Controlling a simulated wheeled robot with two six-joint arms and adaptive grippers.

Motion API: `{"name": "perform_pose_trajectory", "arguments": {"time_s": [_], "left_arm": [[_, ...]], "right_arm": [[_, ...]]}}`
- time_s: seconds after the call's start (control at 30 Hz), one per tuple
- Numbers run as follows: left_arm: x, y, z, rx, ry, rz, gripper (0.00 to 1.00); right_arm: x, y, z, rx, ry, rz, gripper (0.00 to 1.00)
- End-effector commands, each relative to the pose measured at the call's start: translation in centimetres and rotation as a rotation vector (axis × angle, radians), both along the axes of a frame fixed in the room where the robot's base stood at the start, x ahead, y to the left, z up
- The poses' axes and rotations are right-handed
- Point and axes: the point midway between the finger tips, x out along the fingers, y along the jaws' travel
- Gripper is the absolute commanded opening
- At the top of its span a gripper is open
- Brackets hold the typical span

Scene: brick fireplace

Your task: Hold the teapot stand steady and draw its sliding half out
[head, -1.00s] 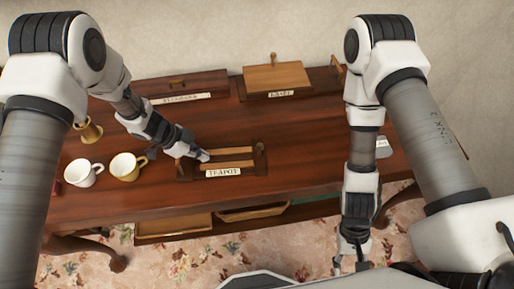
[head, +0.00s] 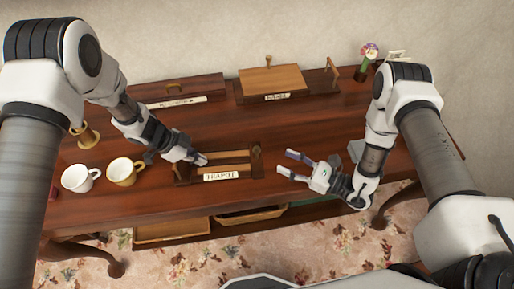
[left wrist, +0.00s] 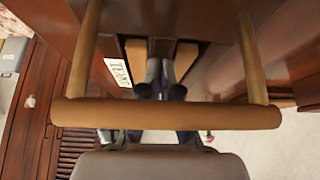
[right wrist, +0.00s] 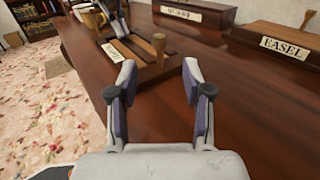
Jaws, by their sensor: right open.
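The teapot stand (head: 236,176) is a dark wooden frame with two lighter slats and a TEAPOT label, lying near the table's front edge. An upright wooden knob (right wrist: 158,42) is on its right end. My left gripper (head: 203,160) reaches over the stand's left part. In the left wrist view its fingers (left wrist: 160,75) are close together between the slats, apparently shut on the stand. A wooden bar hides part of them, and the contact is unclear. My right gripper (head: 284,163) is open and empty, right of the stand, its fingers pointing towards the knob end (right wrist: 155,85).
Two cups, white (head: 78,178) and gold (head: 124,171), stand left of the stand. At the back are a labelled dark box (head: 180,92) and the easel stand (head: 272,80). A flower vase (head: 367,60) is at back right. The tabletop between the stand and my right gripper is clear.

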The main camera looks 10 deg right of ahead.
Motion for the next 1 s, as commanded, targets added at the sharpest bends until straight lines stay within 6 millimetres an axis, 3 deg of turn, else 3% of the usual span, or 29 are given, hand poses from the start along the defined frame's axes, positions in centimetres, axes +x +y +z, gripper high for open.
{"name": "perform_pose_trajectory", "arguments": {"time_s": [0.2, 0.4, 0.77, 0.9, 1.0], "left_arm": [[-0.3, 0.0, -0.3, 0.003, 0.006, -0.001, 0.0], [-0.3, 0.0, -0.3, 0.003, 0.006, -0.002, 0.0], [-0.3, 0.0, -0.3, 0.003, 0.005, -0.001, 0.0], [-0.3, 0.0, -0.3, 0.003, 0.005, -0.001, 0.0], [-0.2, 0.0, -0.3, 0.003, 0.005, -0.001, 0.0]], "right_arm": [[3.0, 4.3, 0.0, 0.0, -0.003, 0.008, 0.49], [5.5, 7.4, 0.0, 0.0, -0.001, 0.007, 0.49], [6.2, 8.3, 0.0, 0.001, 0.002, 0.003, 0.49], [6.2, 8.3, 0.0, 0.001, 0.002, 0.003, 0.03], [6.2, 8.3, 0.0, 0.001, 0.002, 0.004, 0.0]]}}
